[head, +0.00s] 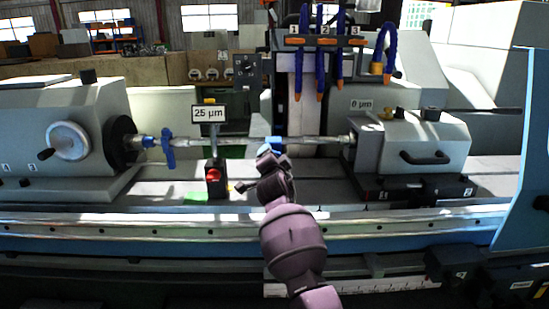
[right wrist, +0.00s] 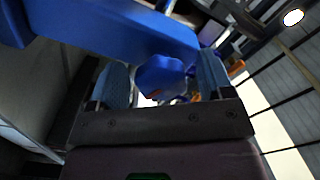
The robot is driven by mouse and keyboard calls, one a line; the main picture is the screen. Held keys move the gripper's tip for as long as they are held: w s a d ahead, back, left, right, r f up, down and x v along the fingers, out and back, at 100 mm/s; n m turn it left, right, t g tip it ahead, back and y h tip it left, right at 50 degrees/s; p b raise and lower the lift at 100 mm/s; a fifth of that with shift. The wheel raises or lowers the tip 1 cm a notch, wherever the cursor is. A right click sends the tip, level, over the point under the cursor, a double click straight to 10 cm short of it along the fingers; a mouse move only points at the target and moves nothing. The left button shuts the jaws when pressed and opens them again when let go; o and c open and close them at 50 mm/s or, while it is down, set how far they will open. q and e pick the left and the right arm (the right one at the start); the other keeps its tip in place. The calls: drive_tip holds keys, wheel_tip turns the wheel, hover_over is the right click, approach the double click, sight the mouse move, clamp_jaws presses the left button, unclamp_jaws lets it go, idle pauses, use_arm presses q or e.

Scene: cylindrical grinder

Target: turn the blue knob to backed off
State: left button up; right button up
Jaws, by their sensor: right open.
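A blue part (head: 273,146), which looks like the knob's frame, shows on the long workpiece just beyond my right gripper (head: 268,160), which covers much of it. In the right wrist view, my right gripper (right wrist: 162,84) is open, with one finger on each side of the rounded blue knob (right wrist: 160,72). A gap seems to show beside the knob; I cannot tell whether a finger touches it. A broad blue bar (right wrist: 110,30) crosses above the knob. My left gripper is in neither view.
The workpiece (head: 318,144) runs between the left headstock with its handwheel (head: 69,141) and the right tailstock (head: 412,140). A gauge labelled 25 µm (head: 209,114) stands left of my gripper. Blue hoses (head: 320,60) hang above. A rail (head: 130,222) runs along the front.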

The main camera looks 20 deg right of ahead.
drive_tip(key=shift+w, duration=0.1)
drive_tip(key=shift+c, duration=1)
drive_tip(key=c, duration=0.7)
drive_tip(key=shift+c, duration=0.2)
drive_tip(key=shift+n, duration=0.3)
